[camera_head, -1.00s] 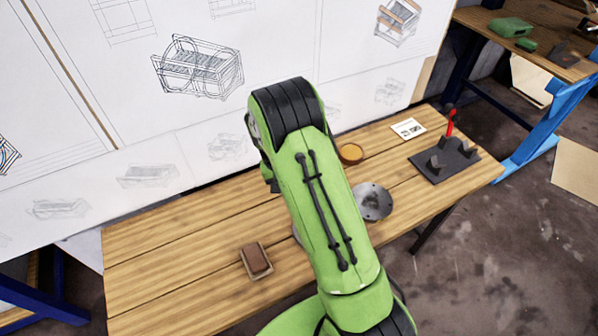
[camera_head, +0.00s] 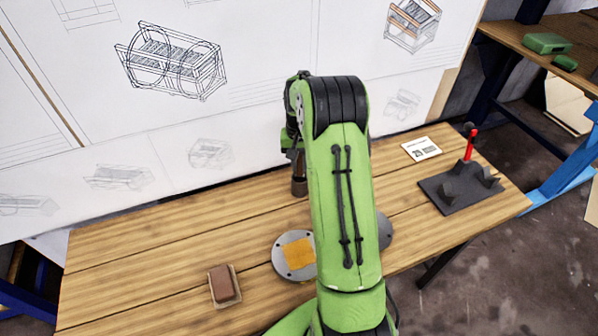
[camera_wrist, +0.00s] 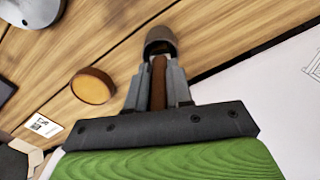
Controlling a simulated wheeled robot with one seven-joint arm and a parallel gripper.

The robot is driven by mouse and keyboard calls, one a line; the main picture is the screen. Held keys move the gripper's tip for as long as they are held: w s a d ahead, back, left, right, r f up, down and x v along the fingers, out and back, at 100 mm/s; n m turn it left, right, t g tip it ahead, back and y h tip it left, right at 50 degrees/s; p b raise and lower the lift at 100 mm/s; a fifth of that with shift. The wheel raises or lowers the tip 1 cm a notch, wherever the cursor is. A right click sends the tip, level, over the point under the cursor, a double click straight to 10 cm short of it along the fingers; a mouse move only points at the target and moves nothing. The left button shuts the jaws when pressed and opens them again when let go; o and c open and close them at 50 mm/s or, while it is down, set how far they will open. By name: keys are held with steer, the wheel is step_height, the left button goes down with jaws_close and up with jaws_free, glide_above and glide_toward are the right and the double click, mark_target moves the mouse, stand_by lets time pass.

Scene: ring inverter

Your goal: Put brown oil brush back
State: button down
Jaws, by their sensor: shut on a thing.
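The brown oil brush (camera_wrist: 158,82) is between the two grey fingers of my gripper (camera_wrist: 160,72) in the wrist view. My gripper is shut on its brown handle. A dark brown, rounded cylindrical end (camera_wrist: 161,40) shows beyond the fingertips, over the wooden table. In the head view a dark brown cylinder (camera_head: 299,187) shows below the end of my arm, near the table's back edge. My arm hides most of the gripper there. Whether the cylinder touches the table I cannot tell. A round dish with an amber top (camera_wrist: 93,87) stands to the left of the gripper in the wrist view.
A grey disc with an orange square (camera_head: 297,254) and a brown block on a small tray (camera_head: 223,285) lie on the table (camera_head: 150,245). A dark fixture with a red handle (camera_head: 460,188) and a white card (camera_head: 421,148) are at right. A drawing board stands behind.

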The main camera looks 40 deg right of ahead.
steer(key=shift+f, duration=0.95)
steer(key=shift+f, duration=0.2)
steer(key=c, duration=1)
jaws_free()
